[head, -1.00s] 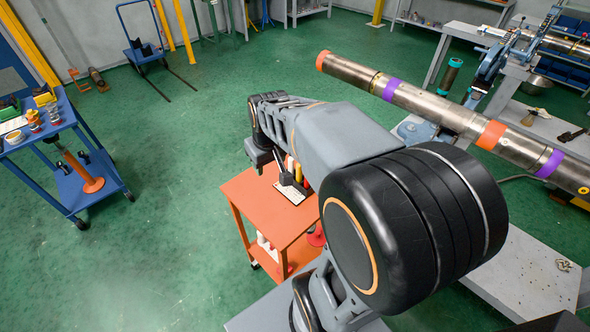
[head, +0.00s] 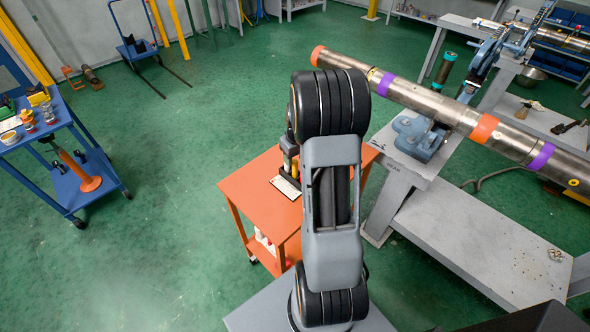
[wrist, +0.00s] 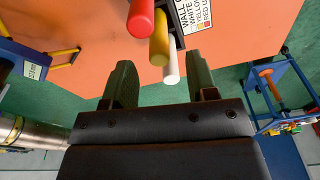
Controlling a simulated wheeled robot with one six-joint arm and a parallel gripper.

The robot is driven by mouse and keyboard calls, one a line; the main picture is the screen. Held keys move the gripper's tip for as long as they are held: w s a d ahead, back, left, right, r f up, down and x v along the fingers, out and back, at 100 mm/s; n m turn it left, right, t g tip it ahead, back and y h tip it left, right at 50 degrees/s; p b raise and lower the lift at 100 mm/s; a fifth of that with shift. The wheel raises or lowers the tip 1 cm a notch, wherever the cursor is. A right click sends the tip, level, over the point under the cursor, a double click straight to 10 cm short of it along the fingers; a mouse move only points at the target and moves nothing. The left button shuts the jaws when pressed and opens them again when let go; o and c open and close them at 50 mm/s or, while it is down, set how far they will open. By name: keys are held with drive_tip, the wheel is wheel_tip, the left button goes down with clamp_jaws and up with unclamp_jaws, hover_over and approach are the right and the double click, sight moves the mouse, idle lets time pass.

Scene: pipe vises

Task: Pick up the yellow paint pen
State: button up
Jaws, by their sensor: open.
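The yellow paint pen (wrist: 159,45) stands between a red pen (wrist: 140,18) and a white pen (wrist: 171,66) in the wrist view. The pens are in a row beside a printed label card (wrist: 194,14) on the orange cart. My gripper (wrist: 161,63) is open and empty. Its two fingers are spread to either side of the row, with the white pen's end showing nearest between them. No contact with the yellow pen is visible. In the head view a sliver of yellow (head: 295,169) shows by the card, and my arm hides the gripper.
The orange cart top (head: 250,200) is mostly clear on its left. A long steel pipe (head: 440,105) in a vise (head: 419,137) lies close to the right of my arm. A blue cart (head: 75,190) stands at the left. Green floor is open between the carts.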

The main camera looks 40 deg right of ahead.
sight(295, 166)
drive_tip(key=shift+w+f+p, duration=0.15)
drive_tip(key=shift+f+p, duration=0.15)
drive_tip(key=shift+f, duration=1.15)
drive_tip(key=shift+w+f+p, duration=0.1)
drive_tip(key=shift+f+p, duration=0.15)
drive_tip(key=shift+f, duration=1.15)
drive_tip(key=shift+c, duration=0.5)
clamp_jaws()
